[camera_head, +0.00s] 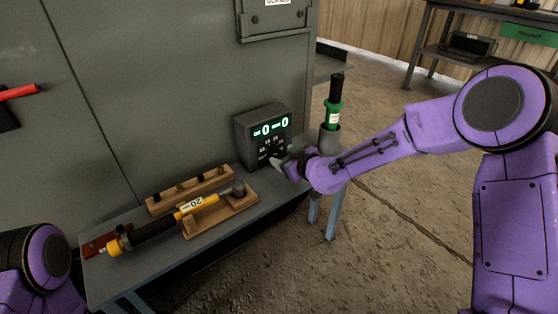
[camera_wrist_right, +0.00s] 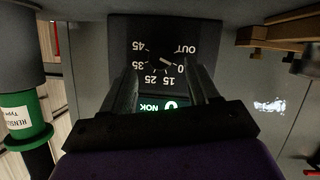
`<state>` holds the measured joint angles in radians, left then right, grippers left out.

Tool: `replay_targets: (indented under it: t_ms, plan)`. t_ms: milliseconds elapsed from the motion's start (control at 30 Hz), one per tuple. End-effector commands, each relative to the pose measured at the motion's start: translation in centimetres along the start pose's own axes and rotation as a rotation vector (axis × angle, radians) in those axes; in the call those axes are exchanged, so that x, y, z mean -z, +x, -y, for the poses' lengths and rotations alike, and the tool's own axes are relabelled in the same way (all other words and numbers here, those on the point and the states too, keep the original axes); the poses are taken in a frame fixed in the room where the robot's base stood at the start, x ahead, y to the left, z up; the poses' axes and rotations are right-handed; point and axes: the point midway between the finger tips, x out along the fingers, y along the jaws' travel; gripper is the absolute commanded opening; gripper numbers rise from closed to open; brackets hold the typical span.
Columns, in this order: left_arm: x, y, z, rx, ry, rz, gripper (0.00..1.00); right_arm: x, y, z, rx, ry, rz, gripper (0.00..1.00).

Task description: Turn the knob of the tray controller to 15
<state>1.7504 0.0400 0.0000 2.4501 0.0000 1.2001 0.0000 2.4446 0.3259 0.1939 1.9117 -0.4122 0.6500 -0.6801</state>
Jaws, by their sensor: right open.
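The tray controller (camera_head: 262,136) is a dark grey box on the bench, with lit green zeros on its display. In the right wrist view its face is upside down, with a dial marked 0, 15, 25, 35, 45 and OUT. The small dark knob (camera_wrist_right: 165,60) sits mid-dial, its pale mark pointing towards 0. My right gripper (camera_head: 283,163) is open in front of the controller's lower face. In the right wrist view the right gripper's fingers (camera_wrist_right: 164,72) appear on either side of the knob; contact is not visible. My left gripper is out of view.
A yellow-and-black tool (camera_head: 190,207) lies on a wooden rack (camera_head: 222,220) left of the controller. A green-and-black tool (camera_head: 333,112) stands in a grey holder (camera_head: 329,140) to the right. A grey cabinet wall (camera_head: 160,90) rises behind the bench.

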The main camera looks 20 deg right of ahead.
Motion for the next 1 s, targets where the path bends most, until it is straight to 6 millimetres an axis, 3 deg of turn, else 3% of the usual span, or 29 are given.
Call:
replay_targets:
  t_ms: [33, 200, 500, 533, 700, 1000]
  plan:
    - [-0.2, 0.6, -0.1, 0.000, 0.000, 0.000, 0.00, -0.4, 1.2, 0.1, -0.001, 0.000, 0.000, 0.60]
    - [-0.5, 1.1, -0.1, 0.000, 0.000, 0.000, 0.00, -0.2, 3.4, 0.0, 0.000, 0.001, 0.001, 0.60]
    - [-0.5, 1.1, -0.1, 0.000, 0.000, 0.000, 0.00, -0.1, 3.9, 0.0, 0.000, 0.003, 0.001, 0.60]
    - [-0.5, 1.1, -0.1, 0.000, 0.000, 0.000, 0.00, -0.1, 3.9, 0.0, 0.000, 0.003, 0.001, 0.57]
    - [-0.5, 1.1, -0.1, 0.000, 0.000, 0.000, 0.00, -0.1, 3.9, 0.0, -0.001, 0.003, 0.001, 0.04]
    - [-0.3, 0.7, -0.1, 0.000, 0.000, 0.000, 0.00, 0.0, 3.8, -0.1, 0.009, 0.031, 0.002, 0.04]
